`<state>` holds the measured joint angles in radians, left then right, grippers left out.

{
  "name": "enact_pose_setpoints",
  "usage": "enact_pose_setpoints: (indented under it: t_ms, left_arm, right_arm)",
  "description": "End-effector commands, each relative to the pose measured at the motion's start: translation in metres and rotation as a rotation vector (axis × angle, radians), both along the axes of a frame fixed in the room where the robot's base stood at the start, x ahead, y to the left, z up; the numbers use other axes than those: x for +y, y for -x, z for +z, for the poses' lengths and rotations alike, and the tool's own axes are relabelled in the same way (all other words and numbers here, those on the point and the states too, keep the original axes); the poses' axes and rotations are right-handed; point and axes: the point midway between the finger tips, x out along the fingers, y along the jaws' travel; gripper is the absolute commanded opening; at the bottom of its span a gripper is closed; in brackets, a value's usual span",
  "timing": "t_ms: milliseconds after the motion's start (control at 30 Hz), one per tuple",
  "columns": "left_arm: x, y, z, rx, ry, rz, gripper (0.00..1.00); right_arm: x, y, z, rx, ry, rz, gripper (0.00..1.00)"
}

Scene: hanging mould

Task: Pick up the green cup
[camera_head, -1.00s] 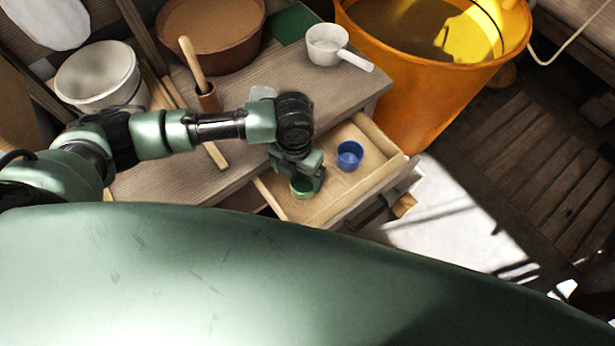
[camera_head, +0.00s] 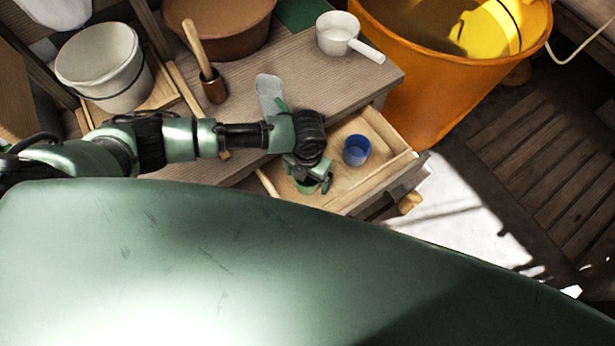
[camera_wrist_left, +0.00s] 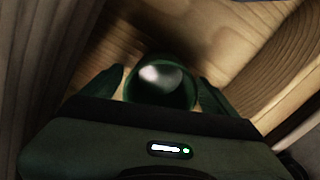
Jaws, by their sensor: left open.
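The green cup (camera_wrist_left: 160,84) stands in the open drawer, seen from above in the left wrist view. It sits between the two fingers of my left gripper (camera_wrist_left: 160,90), which is open with one finger on each side. I cannot tell whether either finger touches the cup. In the head view my left gripper (camera_head: 312,184) is down inside the drawer (camera_head: 385,177) and hides most or all of the cup. A blue cup (camera_head: 356,150) stands in the same drawer, just to the right of the gripper. My right gripper is not in view.
An orange tub (camera_head: 425,95) stands right of the bench.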

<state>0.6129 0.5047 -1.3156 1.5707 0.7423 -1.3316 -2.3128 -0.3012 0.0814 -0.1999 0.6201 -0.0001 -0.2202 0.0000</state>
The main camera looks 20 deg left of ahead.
Motion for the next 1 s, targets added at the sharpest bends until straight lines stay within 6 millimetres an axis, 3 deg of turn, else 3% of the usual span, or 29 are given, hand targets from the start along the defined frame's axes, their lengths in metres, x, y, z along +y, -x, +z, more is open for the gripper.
enact_pose_setpoints:
  t_ms: [200,267,467,767,1000]
  left_arm:
    - [0.000,0.000,-0.001,-0.001,0.000,-0.001,0.88]
    - [0.000,0.000,-0.001,-0.001,0.000,-0.001,0.74]
    - [0.000,0.000,-0.001,-0.001,0.000,-0.001,0.19]
    - [0.000,-0.001,0.001,-0.002,0.000,-0.001,0.17]
    - [0.000,-0.002,0.027,-0.005,0.001,-0.003,0.17]
  right_arm:
    - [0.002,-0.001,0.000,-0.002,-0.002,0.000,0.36]
    - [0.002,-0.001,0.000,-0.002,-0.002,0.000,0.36]
    - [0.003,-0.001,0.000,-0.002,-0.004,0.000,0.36]
    - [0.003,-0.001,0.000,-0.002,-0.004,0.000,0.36]
    - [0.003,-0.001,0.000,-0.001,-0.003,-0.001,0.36]
